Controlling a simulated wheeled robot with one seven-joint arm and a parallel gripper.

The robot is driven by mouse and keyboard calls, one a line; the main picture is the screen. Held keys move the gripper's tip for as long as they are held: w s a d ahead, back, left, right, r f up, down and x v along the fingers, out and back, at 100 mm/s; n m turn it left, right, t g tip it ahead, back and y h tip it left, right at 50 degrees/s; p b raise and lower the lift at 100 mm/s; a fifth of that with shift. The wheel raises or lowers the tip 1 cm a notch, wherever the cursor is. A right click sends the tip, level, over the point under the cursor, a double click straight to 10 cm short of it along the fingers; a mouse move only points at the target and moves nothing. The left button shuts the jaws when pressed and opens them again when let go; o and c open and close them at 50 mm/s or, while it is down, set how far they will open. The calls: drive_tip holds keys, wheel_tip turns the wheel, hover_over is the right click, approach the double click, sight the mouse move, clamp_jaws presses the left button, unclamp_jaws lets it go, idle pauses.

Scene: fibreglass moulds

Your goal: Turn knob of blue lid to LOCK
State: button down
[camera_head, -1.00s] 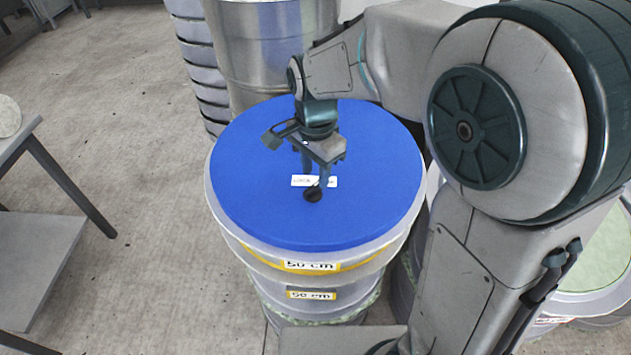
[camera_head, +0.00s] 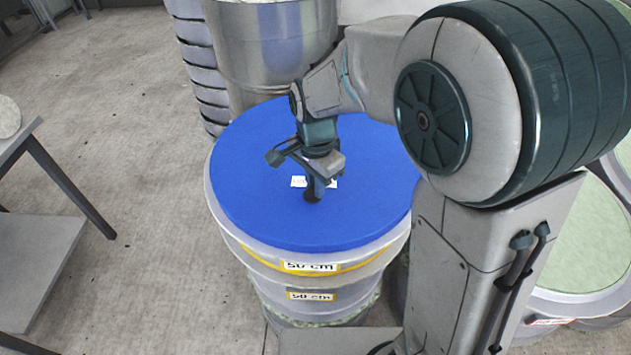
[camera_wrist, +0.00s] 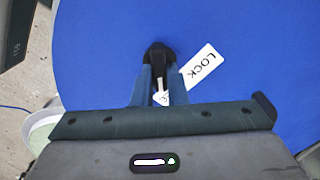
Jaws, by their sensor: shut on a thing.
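The blue lid (camera_head: 250,190) lies flat on a stack of round moulds. A small black knob (camera_head: 312,196) stands on the lid toward its front middle. In the wrist view the knob (camera_wrist: 158,54) sits between the two blue fingers of my gripper (camera_wrist: 158,75), which is shut on it. My gripper (camera_head: 316,190) comes down from above and covers part of the knob in the head view. A white label (camera_wrist: 203,66) reading LOCK lies to the right of the knob in the wrist view. A second white label piece (camera_wrist: 162,98) is mostly hidden by the fingers.
The moulds under the lid carry yellow-edged "50 cm" labels (camera_head: 312,267). A tall metal mould stack (camera_head: 265,45) stands behind. Another mould with a pale green inside (camera_head: 585,245) is at the right. A grey table (camera_head: 40,245) stands at the left, with clear floor between.

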drive_tip(key=n, duration=0.4)
drive_tip(key=shift+w+a+n, duration=0.1)
drive_tip(key=shift+n, duration=0.3)
drive_tip(key=n, duration=0.4)
drive_tip(key=shift+a+n+b, duration=0.1)
drive_tip(key=shift+n+b, duration=0.2)
drive_tip(key=shift+b, duration=0.1)
drive_tip(key=n, duration=0.4)
drive_tip(key=shift+a+n, duration=0.15)
drive_tip(key=shift+n, duration=0.15)
drive_tip(key=shift+a+n, duration=0.1)
drive_tip(key=shift+n, duration=1.6)
drive_tip(key=c, duration=1.4)
unclamp_jaws()
drive_tip(key=shift+c, duration=0.2)
